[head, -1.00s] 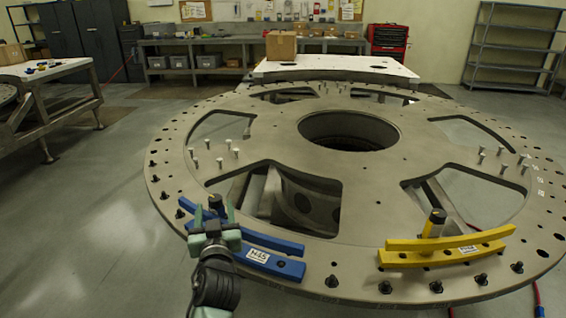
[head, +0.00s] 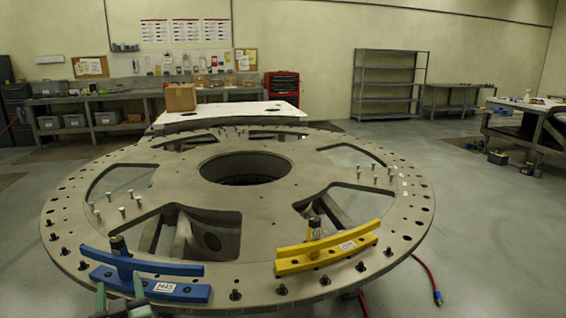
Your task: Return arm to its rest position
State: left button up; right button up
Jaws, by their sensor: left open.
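My left gripper (head: 120,289) is at the bottom left of the head view. Its two green fingertips point up and stand apart, with nothing seen between them. It is just in front of the blue fixture (head: 185,291), whose lower bar has a white label. A dark-topped blue post (head: 119,245) stands at the fixture's left part. Most of my left arm is below the picture. My right gripper is not in view.
The large round turret plate (head: 330,250) fills the middle, with bolts around its rim. A yellow fixture (head: 325,257) sits on its near right. A red hose (head: 430,275) lies on the floor at right. Open floor lies right of the plate.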

pick_arm(q)
jog(key=s+d+f+m+g+h, duration=0.1)
jog(key=d+f+m+g+h, duration=0.3)
jog(key=f, duration=1.1)
jog(key=s+d+f+m+h, duration=0.15)
jog(key=d+f, duration=0.45)
jog(key=f, duration=0.9)
jog(key=s+d+f+g+h, duration=0.25)
jog(key=s+f, duration=0.45)
jog(key=f, duration=0.4)
jog(key=s+d+f+m+g+h, duration=0.15)
jog(key=s+f+g, duration=0.25)
jog(key=s+f, duration=1.35)
jog(key=s+f+g, duration=0.2)
jog(key=s, duration=0.9)
jog(key=s+a+f+m+g, duration=0.1)
jog(key=s+f+g, duration=0.1)
jog(key=s, duration=0.9)
jog(key=shift+s+a+f, duration=0.2)
jog(key=shift+a+f, duration=0.1)
jog(key=shift+f, duration=0.4)
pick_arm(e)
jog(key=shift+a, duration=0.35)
